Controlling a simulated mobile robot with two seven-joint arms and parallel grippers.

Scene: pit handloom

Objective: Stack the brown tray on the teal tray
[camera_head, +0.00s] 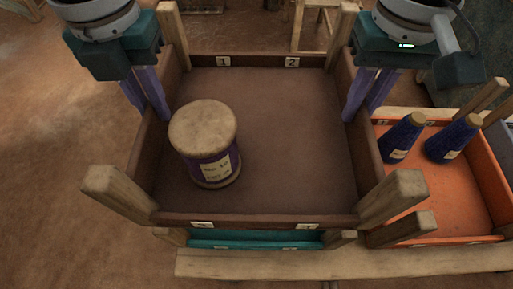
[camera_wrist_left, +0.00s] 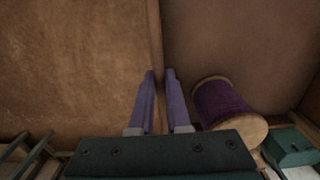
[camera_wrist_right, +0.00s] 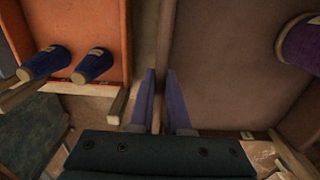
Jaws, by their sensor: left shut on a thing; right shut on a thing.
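The brown tray (camera_head: 290,150) fills the middle of the head view, with wooden corner posts and numbered tags on its walls. A spool (camera_head: 205,143) with purple thread stands upright inside it, left of centre. My left gripper (camera_head: 157,108) is shut on the tray's left wall, and my right gripper (camera_head: 360,108) is shut on its right wall. The wrist views show the fingers on either side of each wall. The teal tray (camera_head: 255,239) shows only as a strip below the brown tray's near wall; the rest is hidden. I cannot tell whether the two trays touch.
An orange tray (camera_head: 440,205) with two blue cones (camera_head: 402,138) (camera_head: 453,139) stands close on the right. A pale wooden bench edge (camera_head: 340,263) runs along the near side. Bare floor (camera_head: 60,150) lies open on the left.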

